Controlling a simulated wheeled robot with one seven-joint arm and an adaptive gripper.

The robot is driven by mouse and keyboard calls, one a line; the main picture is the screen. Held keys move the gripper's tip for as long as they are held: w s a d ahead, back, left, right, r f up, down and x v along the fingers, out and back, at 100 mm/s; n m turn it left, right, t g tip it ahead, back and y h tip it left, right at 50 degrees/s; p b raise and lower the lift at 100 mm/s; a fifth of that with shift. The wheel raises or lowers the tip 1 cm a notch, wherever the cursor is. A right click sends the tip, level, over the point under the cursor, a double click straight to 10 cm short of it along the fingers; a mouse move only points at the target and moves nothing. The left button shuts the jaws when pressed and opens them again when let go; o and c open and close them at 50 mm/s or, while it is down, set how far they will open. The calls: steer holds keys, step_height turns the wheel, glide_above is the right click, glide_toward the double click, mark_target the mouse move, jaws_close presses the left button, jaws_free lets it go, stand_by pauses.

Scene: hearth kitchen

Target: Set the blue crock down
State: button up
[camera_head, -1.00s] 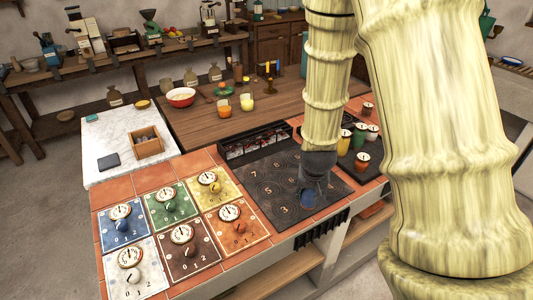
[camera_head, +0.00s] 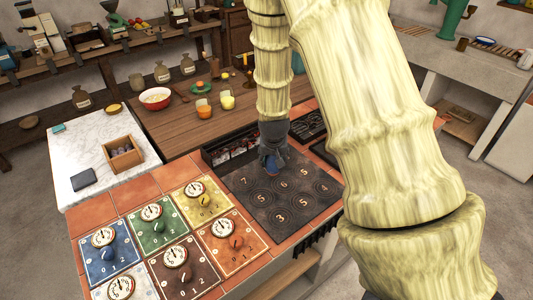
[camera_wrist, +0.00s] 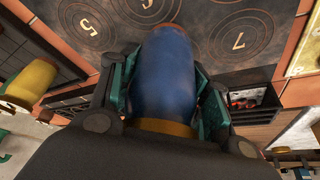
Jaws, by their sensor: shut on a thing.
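The wrist view shows hob rings marked 5 and 7 beyond the crock. I cannot tell whether the crock's base touches the plate.
A black rack (camera_head: 222,149) stands along the hob's back left edge. Dial panels (camera_head: 155,225) cover the tiles at left. A yellow crock (camera_wrist: 30,80) shows at the left of the wrist view. A wooden table (camera_head: 180,127) with a bowl is behind.

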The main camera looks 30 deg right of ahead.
steer(key=w, duration=0.2)
steer(key=w+d+p, duration=0.1)
steer(key=w, duration=0.3)
steer(key=shift+d+f, duration=0.15)
steer(key=shift+f, duration=0.15)
steer(key=shift+f+p, duration=0.9)
steer(key=shift+f, duration=0.85)
steer(key=shift+f, duration=0.15)
steer(key=o, duration=1.5)
steer(key=b+v, duration=0.2)
steer(key=v, duration=1)
